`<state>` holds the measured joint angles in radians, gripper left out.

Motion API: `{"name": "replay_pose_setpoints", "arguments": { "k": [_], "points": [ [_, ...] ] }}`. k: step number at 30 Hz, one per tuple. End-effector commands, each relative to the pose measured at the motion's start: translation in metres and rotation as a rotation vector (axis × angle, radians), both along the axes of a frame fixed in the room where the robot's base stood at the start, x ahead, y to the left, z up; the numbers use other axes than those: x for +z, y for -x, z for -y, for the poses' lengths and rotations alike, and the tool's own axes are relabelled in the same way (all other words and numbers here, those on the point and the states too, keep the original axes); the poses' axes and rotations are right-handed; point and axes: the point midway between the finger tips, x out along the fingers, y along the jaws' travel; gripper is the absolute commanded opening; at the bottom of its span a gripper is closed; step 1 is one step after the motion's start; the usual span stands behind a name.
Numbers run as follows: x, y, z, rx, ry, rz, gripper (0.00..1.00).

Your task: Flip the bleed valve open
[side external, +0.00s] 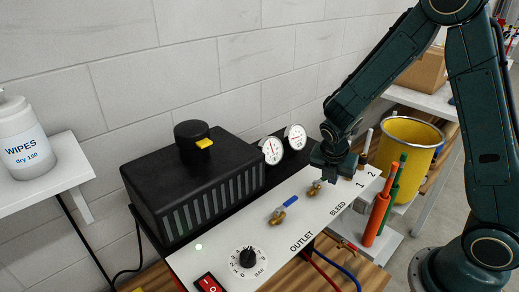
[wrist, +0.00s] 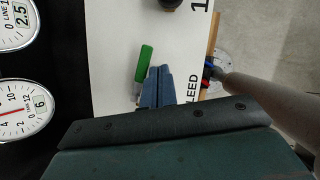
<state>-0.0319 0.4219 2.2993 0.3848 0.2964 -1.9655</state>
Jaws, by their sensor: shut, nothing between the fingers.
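The bleed valve (side external: 314,189) is a small brass fitting on the white panel, beside the BLEED label. Its handle is hidden behind my gripper in the side view. In the wrist view a green lever (wrist: 144,62) shows at the upper middle, pointing up and slightly right, near the partly covered BLEED lettering. My gripper (side external: 322,180) is low over the valve, fingers down. In the wrist view the blue fingertips (wrist: 159,74) are together and empty, just right of the green lever's lower part. I cannot tell whether they touch it.
The outlet valve (side external: 283,212) with a blue lever sits to the left on the same panel. Two gauges (side external: 283,143) and a black ribbed unit (side external: 190,185) stand behind. A black knob (wrist: 171,4) lies ahead in the wrist view. Orange and green cylinders (side external: 378,218) stand at right.

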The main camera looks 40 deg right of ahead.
Motion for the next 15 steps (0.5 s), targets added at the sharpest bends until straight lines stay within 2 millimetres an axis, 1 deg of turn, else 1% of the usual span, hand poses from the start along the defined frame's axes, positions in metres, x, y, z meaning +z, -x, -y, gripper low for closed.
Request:
{"name": "replay_pose_setpoints", "arguments": {
  "k": [5, 8, 13, 15],
  "points": [
    [0.000, 0.010, -0.002, 0.002, 0.000, -0.001, 0.00],
    [0.000, 0.019, -0.004, 0.001, 0.000, 0.000, 0.00],
    [0.000, 0.040, -0.008, 0.001, 0.000, 0.000, 0.00],
    [0.009, 0.040, -0.009, -0.001, 0.000, 0.004, 0.00]
  ]
}}
